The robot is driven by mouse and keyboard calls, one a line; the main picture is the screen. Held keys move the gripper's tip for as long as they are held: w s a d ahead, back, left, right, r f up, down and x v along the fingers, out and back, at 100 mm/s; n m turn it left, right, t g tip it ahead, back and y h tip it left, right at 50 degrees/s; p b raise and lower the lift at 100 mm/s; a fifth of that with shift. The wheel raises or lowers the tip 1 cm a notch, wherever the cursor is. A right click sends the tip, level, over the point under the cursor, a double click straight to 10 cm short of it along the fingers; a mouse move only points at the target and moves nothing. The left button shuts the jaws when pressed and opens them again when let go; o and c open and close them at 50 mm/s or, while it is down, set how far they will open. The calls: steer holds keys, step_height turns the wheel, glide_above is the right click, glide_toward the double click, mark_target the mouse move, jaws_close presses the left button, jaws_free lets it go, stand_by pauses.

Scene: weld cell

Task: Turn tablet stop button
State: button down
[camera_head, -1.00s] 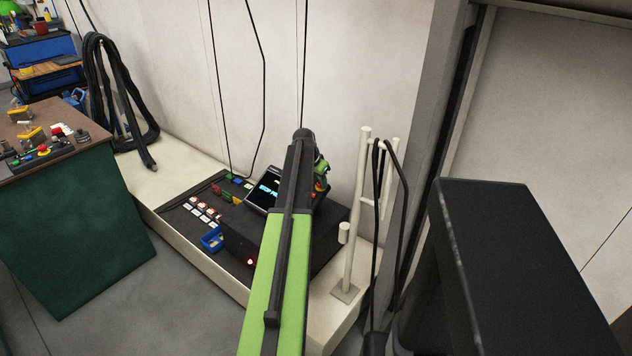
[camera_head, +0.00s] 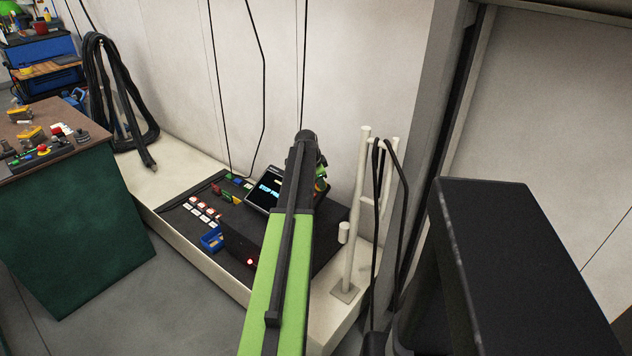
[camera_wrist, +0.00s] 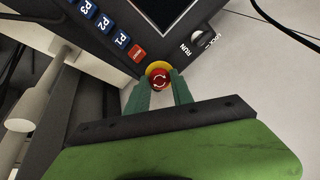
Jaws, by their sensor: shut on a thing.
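The tablet (camera_head: 262,192) stands on the black console, its lit screen partly hidden behind my arm. In the wrist view the tablet's dark frame (camera_wrist: 107,58) carries a red stop button (camera_wrist: 159,83) on a yellow ring (camera_wrist: 158,68). My gripper (camera_wrist: 160,88) is shut on the stop button, with one green finger on each side of it.
In the wrist view a RUN/LOCK switch (camera_wrist: 197,36) and blue P keys (camera_wrist: 104,24) sit near the button. A white post (camera_head: 357,220) with black cables stands right of the console (camera_head: 325,232). A workbench (camera_head: 75,220) is at left.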

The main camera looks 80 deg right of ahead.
steer(key=shift+m, duration=0.4)
steer(key=c, duration=1.1)
jaws_free()
steer(key=p+v, duration=1.6)
steer(key=v, duration=0.1)
steer(key=shift+a, duration=0.15)
steer(key=shift+w, duration=0.1)
